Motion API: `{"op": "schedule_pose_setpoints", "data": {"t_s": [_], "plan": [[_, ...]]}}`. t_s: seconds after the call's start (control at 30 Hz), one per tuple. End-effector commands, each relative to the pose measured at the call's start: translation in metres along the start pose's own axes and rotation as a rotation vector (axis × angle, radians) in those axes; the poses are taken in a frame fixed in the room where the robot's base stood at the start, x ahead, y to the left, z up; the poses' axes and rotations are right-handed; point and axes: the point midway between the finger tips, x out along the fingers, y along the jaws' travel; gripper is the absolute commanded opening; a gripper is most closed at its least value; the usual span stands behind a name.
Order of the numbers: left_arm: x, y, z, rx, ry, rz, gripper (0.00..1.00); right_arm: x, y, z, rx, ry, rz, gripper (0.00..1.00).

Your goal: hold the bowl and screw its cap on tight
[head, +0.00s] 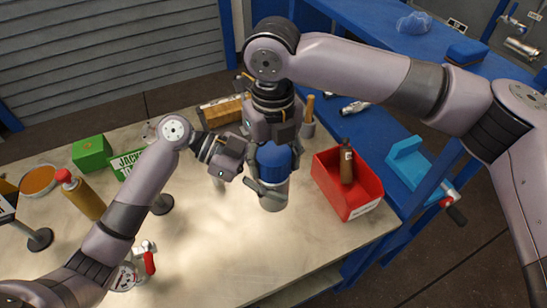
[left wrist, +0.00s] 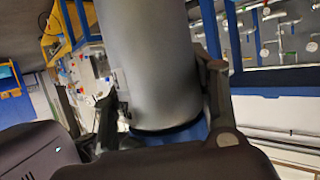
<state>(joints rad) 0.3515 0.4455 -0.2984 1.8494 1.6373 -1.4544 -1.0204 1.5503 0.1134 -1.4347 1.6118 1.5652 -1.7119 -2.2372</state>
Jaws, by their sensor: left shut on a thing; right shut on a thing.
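The bowl is a grey cylinder (head: 273,198) standing near the middle of the table, with its blue cap (head: 273,160) on top. My left gripper (head: 265,190) comes in from the left and is shut around the grey body, below the cap. In the left wrist view the grey body (left wrist: 155,65) fills the middle between my left fingers, with a blue band (left wrist: 178,136) at its lower end. My right gripper (head: 271,143) reaches down from above and is shut on the blue cap. It partly hides the cap's top, so the thread and seam cannot be seen.
A red bin (head: 334,192) with a brown bottle (head: 346,162) stands to the right. The table front (head: 235,265) is clear.

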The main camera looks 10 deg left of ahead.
Motion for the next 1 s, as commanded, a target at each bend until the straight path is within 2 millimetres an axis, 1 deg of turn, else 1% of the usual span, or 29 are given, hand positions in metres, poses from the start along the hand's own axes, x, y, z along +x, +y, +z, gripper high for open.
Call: {"op": "schedule_pose_setpoints", "data": {"t_s": [0.03, 0.17, 0.27, 0.37, 0.6, 0.7, 0.83, 1.0], "plan": [[-0.0004, -0.0002, -0.0014, 0.002, 0.002, -0.001, 0.00, -0.0001, -0.0004, 0.0000, 0.001, 0.000, -0.001, 0.29], [-0.0004, -0.0002, -0.0014, 0.002, 0.002, -0.001, 0.00, -0.0001, -0.0004, 0.0000, 0.001, 0.000, -0.001, 0.21], [-0.0004, -0.0001, -0.0013, 0.002, 0.002, -0.001, 0.00, 0.0000, -0.0003, 0.0000, 0.026, 0.000, -0.001, 0.21], [-0.0004, -0.0001, -0.0013, 0.002, 0.002, -0.001, 0.00, 0.0002, 0.0003, -0.0002, 0.140, 0.001, 0.001, 0.21], [-0.0006, -0.0003, -0.0015, 0.002, 0.003, -0.001, 0.00, 0.0007, 0.0003, 0.0002, 0.619, 0.001, 0.001, 0.21], [-0.0007, -0.0003, -0.0016, 0.002, 0.003, -0.001, 0.00, 0.0009, 0.0000, 0.0001, 0.767, 0.001, -0.001, 0.21], [-0.0007, -0.0003, -0.0016, 0.003, 0.003, -0.001, 0.00, 0.0006, -0.0002, 0.0005, 0.863, -0.001, -0.001, 0.21], [-0.0007, -0.0002, -0.0016, 0.003, 0.003, -0.001, 0.00, 0.0005, -0.0004, 0.0006, 0.877, -0.002, -0.002, 0.21]]}}
